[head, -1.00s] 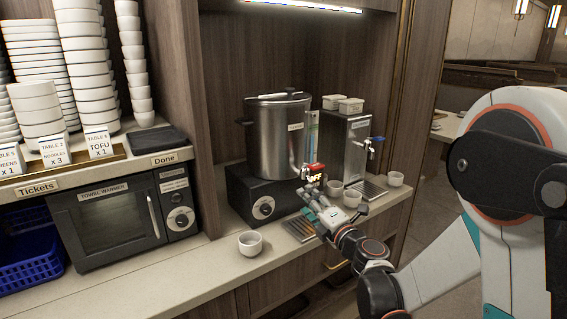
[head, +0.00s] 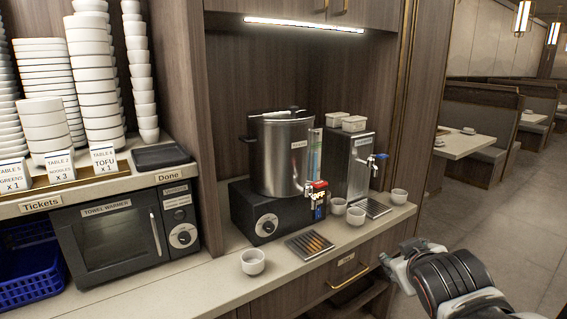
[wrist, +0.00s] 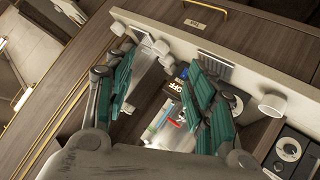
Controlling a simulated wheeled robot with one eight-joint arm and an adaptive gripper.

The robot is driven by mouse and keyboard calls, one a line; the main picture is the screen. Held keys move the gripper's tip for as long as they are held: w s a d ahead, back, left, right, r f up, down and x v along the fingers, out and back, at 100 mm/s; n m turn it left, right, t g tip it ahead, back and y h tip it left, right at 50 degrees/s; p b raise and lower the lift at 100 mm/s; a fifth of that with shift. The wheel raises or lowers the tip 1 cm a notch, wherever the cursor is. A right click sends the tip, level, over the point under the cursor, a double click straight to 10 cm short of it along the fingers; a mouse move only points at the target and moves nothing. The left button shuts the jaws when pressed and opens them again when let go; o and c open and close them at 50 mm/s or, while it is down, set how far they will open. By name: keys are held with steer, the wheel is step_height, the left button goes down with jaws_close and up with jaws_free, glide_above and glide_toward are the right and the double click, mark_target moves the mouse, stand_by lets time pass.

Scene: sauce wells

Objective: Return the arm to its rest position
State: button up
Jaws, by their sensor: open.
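My gripper (head: 398,262) is at the lower right of the head view, in front of the counter's front edge and clear of everything on it. In the wrist view my gripper (wrist: 165,95) shows its two green-padded fingers spread apart with nothing held between them. Beyond the fingers, the wrist view shows the counter, cups and the urn area, tilted. The steel urn (head: 281,155) stands on a black base with a dial. A red tag reading OFF (head: 318,190) is at its tap.
White cups stand on the counter (head: 205,285): one cup (head: 252,262) at front left, several at right near the second dispenser (head: 349,165). A drip tray (head: 310,245) lies before the urn. A towel warmer (head: 120,235) is at left. The aisle floor (head: 520,230) at right is clear.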

steer(key=s+a+f+m+g+y, duration=0.1)
steer(key=s+a+f+g, duration=0.1)
steer(key=s, duration=0.4)
steer(key=s+a+f+m+g+y, duration=0.1)
steer(key=s+a+f+m+g, duration=0.1)
steer(key=s+f, duration=0.2)
steer(key=s, duration=0.3)
steer(key=shift+s+a+y, duration=0.3)
steer(key=shift+a+y, duration=0.1)
steer(key=shift+f, duration=0.1)
